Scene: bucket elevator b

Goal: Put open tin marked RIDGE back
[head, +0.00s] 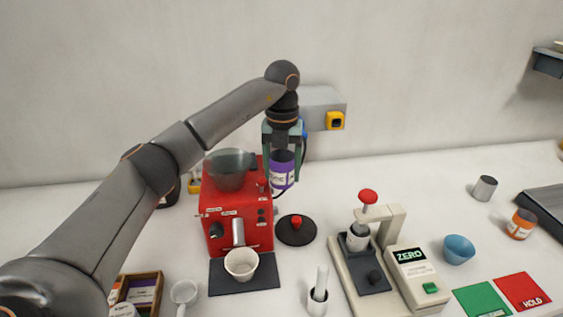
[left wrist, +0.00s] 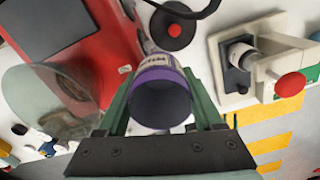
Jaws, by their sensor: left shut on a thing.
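My left gripper (head: 282,160) is shut on a purple open tin (head: 282,174) with a white label. It holds the tin upright, just right of the red machine's top and apparently above the table. In the left wrist view the tin (left wrist: 162,104) sits between the two green fingers, its dark open mouth facing the camera. Its label lettering is partly in view but too small to read surely. My right gripper is not in view.
The red machine (head: 236,206) carries a grey see-through hopper (head: 229,171). A black lid with a red knob (head: 296,231), a press (head: 388,230), a blue bowl (head: 458,249) and an orange tin (head: 521,224) stand rightward. A wooden box (head: 157,293) is lower left.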

